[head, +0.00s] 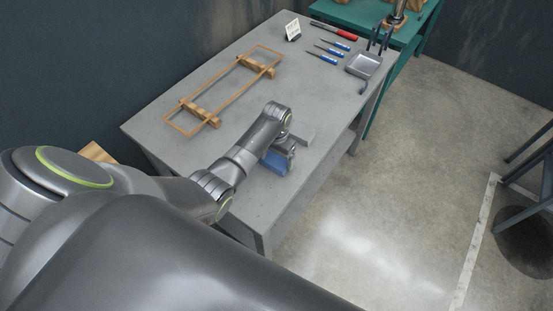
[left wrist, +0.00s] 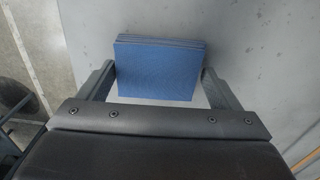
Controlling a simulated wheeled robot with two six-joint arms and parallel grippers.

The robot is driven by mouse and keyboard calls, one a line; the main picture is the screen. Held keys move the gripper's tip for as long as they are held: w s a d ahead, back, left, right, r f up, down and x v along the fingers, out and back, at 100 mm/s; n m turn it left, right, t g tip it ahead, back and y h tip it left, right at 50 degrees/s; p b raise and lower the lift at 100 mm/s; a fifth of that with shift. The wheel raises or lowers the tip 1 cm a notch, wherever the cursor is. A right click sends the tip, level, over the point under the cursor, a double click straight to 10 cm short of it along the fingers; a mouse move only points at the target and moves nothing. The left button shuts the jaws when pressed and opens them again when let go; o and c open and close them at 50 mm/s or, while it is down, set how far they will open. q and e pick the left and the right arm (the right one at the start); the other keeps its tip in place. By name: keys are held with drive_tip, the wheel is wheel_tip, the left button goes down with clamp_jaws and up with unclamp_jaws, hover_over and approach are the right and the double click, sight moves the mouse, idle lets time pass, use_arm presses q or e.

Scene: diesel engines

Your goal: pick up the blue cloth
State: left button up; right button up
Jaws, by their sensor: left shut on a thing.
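The blue cloth (head: 275,162) is a folded, layered rectangle on the near part of the grey table (head: 232,88), partly hidden by my left arm in the head view. My left gripper (head: 285,150) is over it. In the left wrist view the cloth (left wrist: 158,68) lies between the two fingers of my left gripper (left wrist: 158,80), which are shut on its sides. I cannot tell whether the cloth touches the table. My right gripper is not in view.
A copper-coloured gasket frame (head: 225,90) rests on wooden blocks at the back left. A small sign (head: 293,30), blue-handled tools (head: 328,52), a red-handled tool (head: 335,31) and a metal tray (head: 363,66) are at the far end. A green table (head: 375,14) stands beyond.

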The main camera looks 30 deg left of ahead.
sight(277, 159)
use_arm(q)
drive_tip(key=shift+r, duration=0.15)
wheel_tip(277, 159, up, 10)
drive_tip(key=b, duration=0.1)
drive_tip(key=shift+b, duration=0.3)
drive_tip(key=o, duration=0.4)
drive_tip(key=shift+c, duration=1.3)
drive_tip(key=shift+f, duration=0.25)
drive_tip(key=shift+c, duration=0.2)
